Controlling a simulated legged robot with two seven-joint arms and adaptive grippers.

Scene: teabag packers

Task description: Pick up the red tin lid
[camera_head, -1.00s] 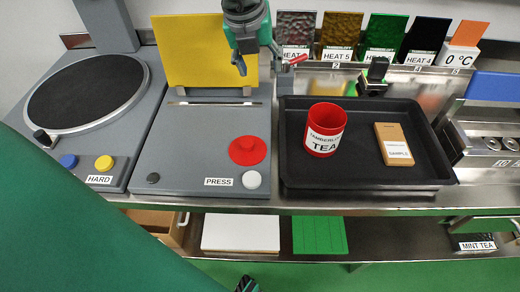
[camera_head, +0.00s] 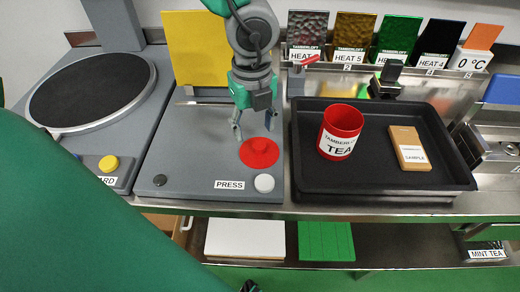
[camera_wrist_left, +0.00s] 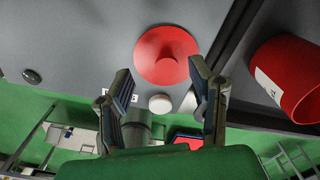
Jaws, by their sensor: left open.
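The red tin lid (camera_head: 259,153), a disc with a raised knob, lies on the grey surface of the press (camera_head: 190,160). It also shows in the left wrist view (camera_wrist_left: 167,57), upper centre. My left gripper (camera_head: 254,127) is open, above the press and just beside the lid's far side in the head view. In the left wrist view its two fingers (camera_wrist_left: 160,95) spread apart with nothing between them gripped. The open red tin labelled TEA (camera_head: 341,132) stands in the black tray. My right gripper cannot be made out.
The black tray (camera_head: 300,178) to the right also holds a tan sample packet (camera_head: 409,147). A white button (camera_head: 264,183) sits near the lid. A yellow panel (camera_head: 196,50) stands behind. A dark round plate (camera_head: 88,90) is at left.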

